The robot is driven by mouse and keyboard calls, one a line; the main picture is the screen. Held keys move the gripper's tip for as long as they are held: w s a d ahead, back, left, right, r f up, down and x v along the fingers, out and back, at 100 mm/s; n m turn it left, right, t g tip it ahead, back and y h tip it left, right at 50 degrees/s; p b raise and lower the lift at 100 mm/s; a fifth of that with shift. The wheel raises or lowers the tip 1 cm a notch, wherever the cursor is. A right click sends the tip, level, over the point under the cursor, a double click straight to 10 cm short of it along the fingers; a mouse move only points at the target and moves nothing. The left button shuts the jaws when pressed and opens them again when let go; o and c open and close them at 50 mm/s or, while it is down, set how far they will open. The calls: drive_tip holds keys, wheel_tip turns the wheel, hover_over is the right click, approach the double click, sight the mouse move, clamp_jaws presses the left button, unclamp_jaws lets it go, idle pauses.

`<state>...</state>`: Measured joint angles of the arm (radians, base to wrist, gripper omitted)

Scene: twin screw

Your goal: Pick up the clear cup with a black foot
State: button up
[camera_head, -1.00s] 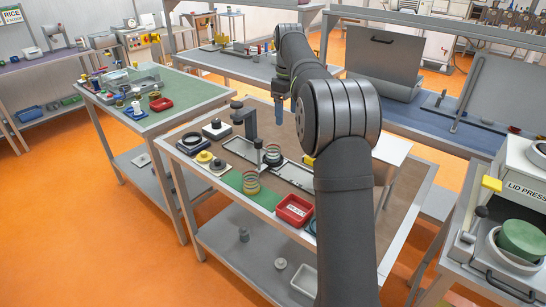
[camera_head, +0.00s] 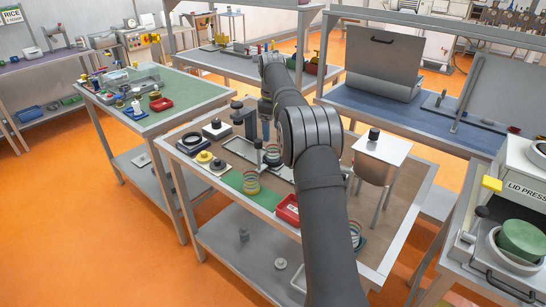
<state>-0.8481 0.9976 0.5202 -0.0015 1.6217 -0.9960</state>
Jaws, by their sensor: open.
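Several small clear cups with coloured rings stand on the bench in front of me. One stands on the green mat (camera_head: 263,199), and this ringed cup (camera_head: 251,183) shows no clear black foot. A second ringed cup (camera_head: 272,155) stands behind it by the grey frame, with a dark lower part. A third ringed cup (camera_head: 355,232) shows to the right of my arm, partly hidden by it. I cannot tell for certain which has the black foot. My gripper (camera_head: 265,130) is open, pointing down above the bench's back part, behind the second cup; its fingers are small and partly hidden.
A red tray (camera_head: 288,210) lies at the bench's front edge, partly behind my arm. A dark post (camera_head: 237,113) stands left of my gripper. A metal hopper on legs (camera_head: 378,160) stands on the right. Yellow and black round parts (camera_head: 204,157) lie at the left.

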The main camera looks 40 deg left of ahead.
sight(272, 149)
wheel_tip(272, 149, down, 9)
drive_tip(key=shift+f, duration=0.1)
idle(0.4)
drive_tip(key=shift+c, duration=0.3)
drive_tip(key=c, duration=1.1)
